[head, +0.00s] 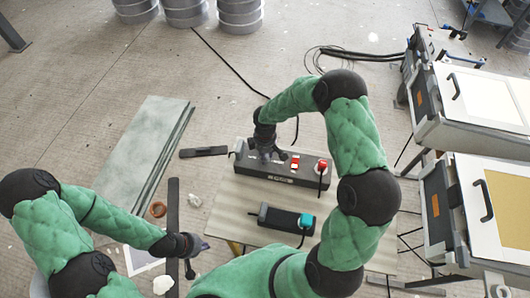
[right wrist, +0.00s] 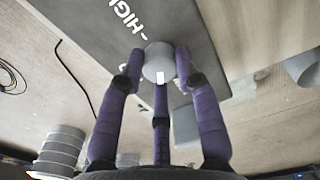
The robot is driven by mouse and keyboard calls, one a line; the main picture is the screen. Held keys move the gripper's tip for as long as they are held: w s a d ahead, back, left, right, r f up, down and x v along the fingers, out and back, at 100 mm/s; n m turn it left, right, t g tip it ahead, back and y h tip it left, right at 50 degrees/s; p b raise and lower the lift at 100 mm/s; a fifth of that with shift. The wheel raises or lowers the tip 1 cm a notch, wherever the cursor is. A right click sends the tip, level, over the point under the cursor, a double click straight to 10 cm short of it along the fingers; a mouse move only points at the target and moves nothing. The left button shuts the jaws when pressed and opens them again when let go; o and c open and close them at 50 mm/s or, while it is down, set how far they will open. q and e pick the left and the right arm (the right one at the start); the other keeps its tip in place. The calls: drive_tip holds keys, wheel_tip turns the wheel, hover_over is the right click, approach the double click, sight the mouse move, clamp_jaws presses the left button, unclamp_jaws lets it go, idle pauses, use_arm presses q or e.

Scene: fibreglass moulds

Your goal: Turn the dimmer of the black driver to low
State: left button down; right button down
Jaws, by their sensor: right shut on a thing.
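White lettering reading "HIGH" (right wrist: 126,15) is on the dark face beside the knob. My right gripper (head: 264,153) is over the left end of the box. In the right wrist view its purple fingers are shut around the knob. In the head view the gripper hides the knob. My left gripper (head: 198,246) is low at the left, away from the driver; its opening is unclear.
Grey-green sheets (head: 145,145) lie left. Large cases (head: 470,100) stand right.

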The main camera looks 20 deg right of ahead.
drive_tip(key=n+p, duration=0.2)
drive_tip(key=n, duration=0.3)
drive_tip(key=shift+n, duration=0.3)
drive_tip(key=shift+f+p, duration=0.1)
drive_tip(key=shift+p, duration=0.2)
drive_tip(key=c, duration=0.9)
unclamp_jaws()
drive_tip(key=shift+r, duration=0.35)
wheel_tip(320, 180, up, 11)
drive_tip(key=shift+r, duration=0.2)
